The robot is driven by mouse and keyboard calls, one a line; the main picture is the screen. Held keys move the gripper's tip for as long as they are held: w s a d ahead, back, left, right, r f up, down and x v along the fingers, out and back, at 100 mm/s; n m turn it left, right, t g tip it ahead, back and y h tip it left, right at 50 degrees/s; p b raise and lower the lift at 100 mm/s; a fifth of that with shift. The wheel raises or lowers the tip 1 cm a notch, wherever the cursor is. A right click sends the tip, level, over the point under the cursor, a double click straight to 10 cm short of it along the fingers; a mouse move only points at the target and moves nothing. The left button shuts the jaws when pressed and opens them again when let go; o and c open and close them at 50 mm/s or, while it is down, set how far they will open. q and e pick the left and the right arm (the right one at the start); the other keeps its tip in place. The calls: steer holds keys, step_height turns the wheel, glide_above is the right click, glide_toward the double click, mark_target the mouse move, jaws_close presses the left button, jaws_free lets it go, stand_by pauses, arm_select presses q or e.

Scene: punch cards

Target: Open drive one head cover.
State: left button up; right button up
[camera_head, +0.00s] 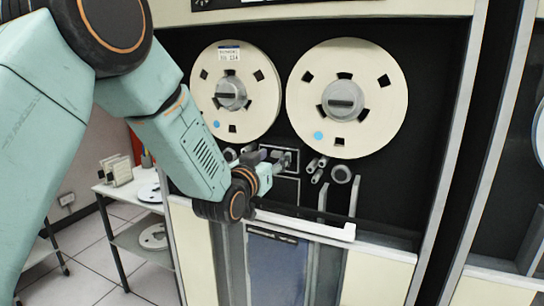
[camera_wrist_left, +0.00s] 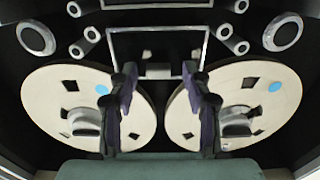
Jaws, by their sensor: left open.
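The head cover (camera_head: 293,152) is a small dark panel with a pale frame, below and between the two tape reels. My left gripper (camera_head: 276,161) is close in front of it and hides part of it. In the left wrist view the cover (camera_wrist_left: 157,43) is a pale-edged rectangle at the top, with a small grey block (camera_wrist_left: 158,71) at its lower edge. The two dark fingers of my left gripper (camera_wrist_left: 163,80) are open and apart, on either side of that block, with nothing between them. Contact cannot be told. My right gripper is not in view.
The left reel (camera_head: 236,125) and right reel (camera_head: 374,120) sit above the cover. Rollers (camera_head: 341,174) and upright pale bars flank it. A pale ledge (camera_head: 300,226) runs below. A side table (camera_head: 120,190) with reels stands at the left.

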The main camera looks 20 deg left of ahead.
arm_select(q)
steer(key=shift+s+d+r, duration=0.1)
steer(key=shift+d, duration=0.05)
steer(key=c, duration=0.6)
jaws_close()
